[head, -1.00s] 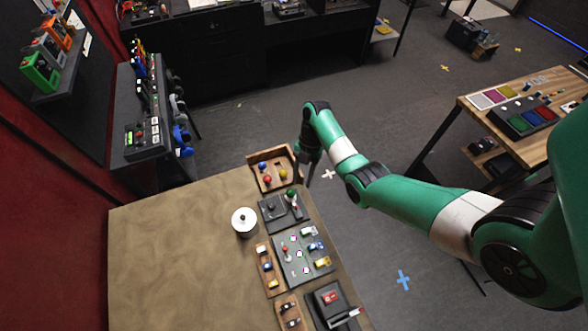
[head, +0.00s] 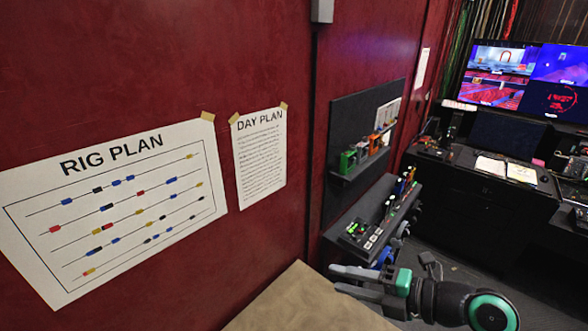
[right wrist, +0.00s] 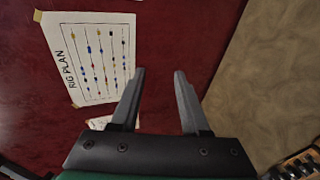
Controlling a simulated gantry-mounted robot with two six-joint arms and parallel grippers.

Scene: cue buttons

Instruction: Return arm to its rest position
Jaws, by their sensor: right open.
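My right gripper (head: 340,279) shows at the lower middle of the head view, its two grey fingers pointing left beside the red wall. In the right wrist view my right gripper (right wrist: 159,75) is open and empty, with a clear gap between its fingers. It faces the red wall. The tan table top (head: 305,302) is at the bottom of the head view, just below the fingers. It also shows at the right of the right wrist view (right wrist: 275,75). My left gripper is not in view.
The red wall bears the rig plan sheet (head: 112,208) and the day plan sheet (head: 259,155). A dark console with knobs (head: 368,232) stands beyond my gripper, below a small shelf of coloured boxes (head: 362,155). Monitors (head: 525,75) stand on a dark desk at the back right.

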